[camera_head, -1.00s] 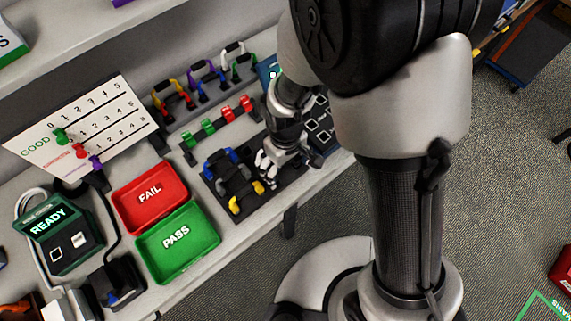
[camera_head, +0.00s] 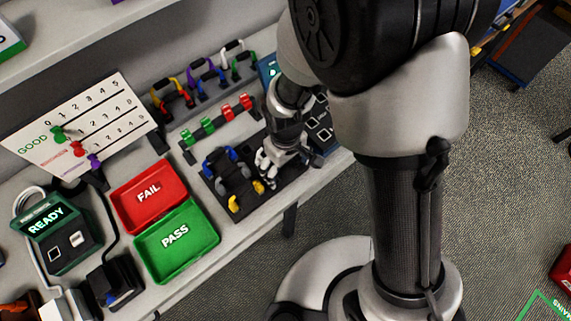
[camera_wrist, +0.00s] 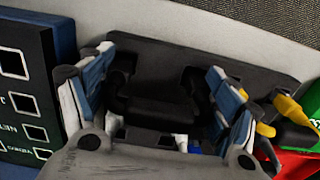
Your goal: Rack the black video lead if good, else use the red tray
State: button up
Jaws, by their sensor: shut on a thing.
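My gripper (camera_head: 268,172) is over the right part of a black cable tray (camera_head: 212,192) on the bench. In the wrist view its two blue-and-white fingers (camera_wrist: 158,88) stand either side of a black lead (camera_wrist: 150,103) and are shut on it. The lead is at tray level; whether it touches the tray is unclear. In the head view the gripper hides it. The red FAIL tray (camera_head: 128,212) lies left of the cable tray, with the green PASS tray (camera_head: 195,263) in front of it. Both look empty. Leads with blue and yellow ends lie in the cable tray.
Coloured leads hang on a rack (camera_head: 200,92) behind, with a rail of green and red clips (camera_head: 215,122) before it. A dark port panel (camera_wrist: 25,95) is beside the gripper. A READY tester (camera_head: 60,235) and a white chart with pegs (camera_head: 100,110) stand at left.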

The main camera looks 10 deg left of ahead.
jog(key=o, duration=1.1)
jog(key=shift+r+p, duration=3.2)
jog(key=shift+r, duration=0.9)
